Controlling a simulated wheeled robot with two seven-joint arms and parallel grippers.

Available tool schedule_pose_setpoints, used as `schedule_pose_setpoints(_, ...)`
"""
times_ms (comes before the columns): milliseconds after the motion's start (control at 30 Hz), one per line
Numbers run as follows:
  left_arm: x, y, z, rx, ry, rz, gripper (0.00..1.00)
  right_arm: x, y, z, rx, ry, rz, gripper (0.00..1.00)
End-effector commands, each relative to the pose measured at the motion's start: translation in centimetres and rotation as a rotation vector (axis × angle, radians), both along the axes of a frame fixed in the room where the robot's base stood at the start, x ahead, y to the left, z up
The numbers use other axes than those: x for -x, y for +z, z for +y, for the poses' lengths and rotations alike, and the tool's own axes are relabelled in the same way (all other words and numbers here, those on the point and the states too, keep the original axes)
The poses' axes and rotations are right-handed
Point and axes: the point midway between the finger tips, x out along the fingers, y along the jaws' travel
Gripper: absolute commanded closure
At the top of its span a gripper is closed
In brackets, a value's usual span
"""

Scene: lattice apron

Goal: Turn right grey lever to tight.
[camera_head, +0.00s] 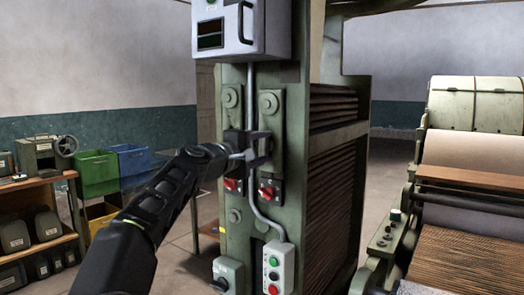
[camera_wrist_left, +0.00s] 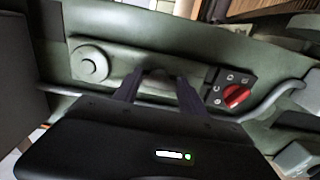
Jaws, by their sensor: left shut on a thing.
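The right grey lever (camera_head: 270,108) is on the front of the green machine column, hanging straight down from its round pivot. In the left wrist view the lever (camera_wrist_left: 118,72) runs from the round pivot disc towards my fingers. My left gripper (camera_head: 258,148) is at its lower end, above the right red knob. In the left wrist view my left gripper (camera_wrist_left: 160,88) has its fingers on either side of the lever's end, shut on it. The fingers partly hide the gripped end. My right gripper is not in view.
A second lever (camera_head: 232,105) is close on the left. Red knobs (camera_head: 266,190) sit below, with a conduit and a push-button box (camera_head: 278,268). A grey control box (camera_head: 240,28) is above. Shelves and bins (camera_head: 97,172) stand left, a roller machine (camera_head: 470,150) right.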

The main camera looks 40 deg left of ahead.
Motion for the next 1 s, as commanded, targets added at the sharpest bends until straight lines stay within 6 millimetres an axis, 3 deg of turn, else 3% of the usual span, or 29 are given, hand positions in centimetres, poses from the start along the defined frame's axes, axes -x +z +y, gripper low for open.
schedule_pose_setpoints(267, -0.1, -0.2, 0.0, -0.005, -0.002, 0.003, 0.91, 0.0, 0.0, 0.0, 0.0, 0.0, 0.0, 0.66)
schedule_pose_setpoints(300, -0.1, -0.2, 0.0, -0.005, -0.002, 0.004, 0.5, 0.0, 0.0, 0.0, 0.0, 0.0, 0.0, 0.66)
schedule_pose_setpoints(567, 0.0, -0.1, 0.0, -0.003, -0.001, 0.002, 0.29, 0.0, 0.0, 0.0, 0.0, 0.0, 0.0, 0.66)
schedule_pose_setpoints(867, 0.2, -0.1, 0.0, -0.002, 0.0, 0.001, 0.29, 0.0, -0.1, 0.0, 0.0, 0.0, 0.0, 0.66)
schedule_pose_setpoints(1000, 1.4, -0.2, 0.0, -0.002, 0.0, 0.0, 0.29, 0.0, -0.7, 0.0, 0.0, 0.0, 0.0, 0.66)
